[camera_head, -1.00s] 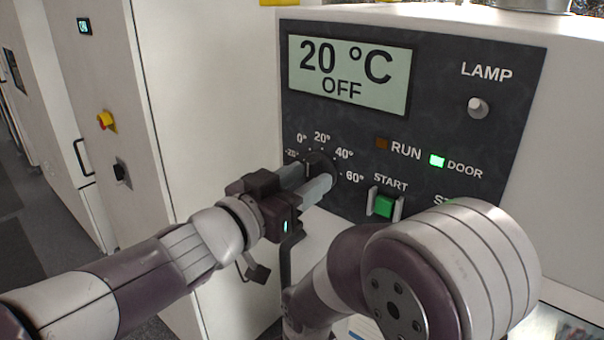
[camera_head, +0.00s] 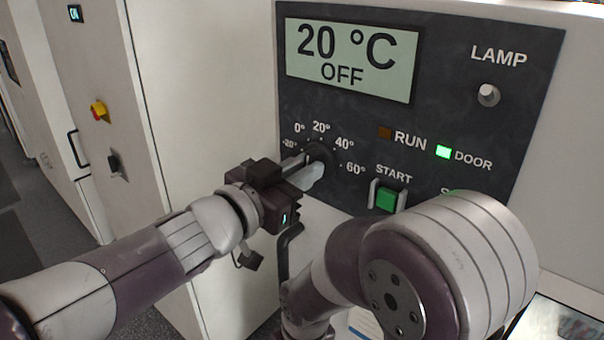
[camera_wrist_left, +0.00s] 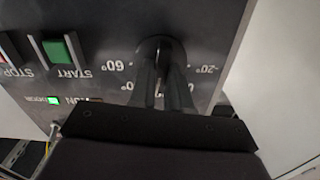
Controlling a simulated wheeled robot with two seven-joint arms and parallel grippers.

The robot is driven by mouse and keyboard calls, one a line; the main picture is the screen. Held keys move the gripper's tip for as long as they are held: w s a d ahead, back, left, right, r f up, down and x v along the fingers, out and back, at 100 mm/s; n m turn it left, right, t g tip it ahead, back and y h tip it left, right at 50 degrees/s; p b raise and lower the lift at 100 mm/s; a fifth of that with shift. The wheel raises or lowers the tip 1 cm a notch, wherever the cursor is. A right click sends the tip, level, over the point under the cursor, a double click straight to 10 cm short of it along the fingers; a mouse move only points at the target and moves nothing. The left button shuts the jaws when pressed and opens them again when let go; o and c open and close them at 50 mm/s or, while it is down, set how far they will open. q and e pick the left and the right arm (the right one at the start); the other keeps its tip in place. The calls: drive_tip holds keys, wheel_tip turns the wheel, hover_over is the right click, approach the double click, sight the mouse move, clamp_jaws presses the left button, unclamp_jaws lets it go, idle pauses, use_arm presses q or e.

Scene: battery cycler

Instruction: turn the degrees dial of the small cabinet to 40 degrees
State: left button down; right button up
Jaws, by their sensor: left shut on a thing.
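The small cabinet's dark control panel (camera_head: 440,120) shows in the head view, with a display (camera_head: 348,60) reading 20 °C and OFF. The degrees dial (camera_head: 321,154) is a dark round knob below the display, ringed by marks from -20° to 60°. My left gripper (camera_head: 306,172) reaches it from the lower left, its fingers shut on the dial. In the left wrist view the fingers (camera_wrist_left: 163,85) close on the dial (camera_wrist_left: 160,48), which appears upside down. The dial's pointer is hidden by the fingers, so its exact setting cannot be read. My right gripper is not in view.
Right of the dial are a green START button (camera_head: 386,198), a lit green DOOR light (camera_head: 443,152), an unlit RUN light (camera_head: 384,133) and a LAMP knob (camera_head: 488,95). My other arm's large joint stands before the panel's lower right. A tall cabinet (camera_head: 95,110) is at left.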

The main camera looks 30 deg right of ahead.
use_arm(q)
drive_tip(key=shift+s+r+m+b, duration=0.15)
drive_tip(key=shift+m+b, duration=0.6)
drive_tip(key=shift+m, duration=0.75)
drive_tip(key=shift+w+r+m+b, duration=0.1)
drive_tip(key=shift+m+b, duration=0.6)
drive_tip(key=shift+m, duration=0.8)
drive_tip(key=shift+r, duration=0.1)
drive_tip(key=c, duration=1.1)
unclamp_jaws()
drive_tip(key=shift+s, duration=0.2)
drive_tip(key=shift+a+f, duration=0.1)
drive_tip(key=shift+f, duration=0.1)
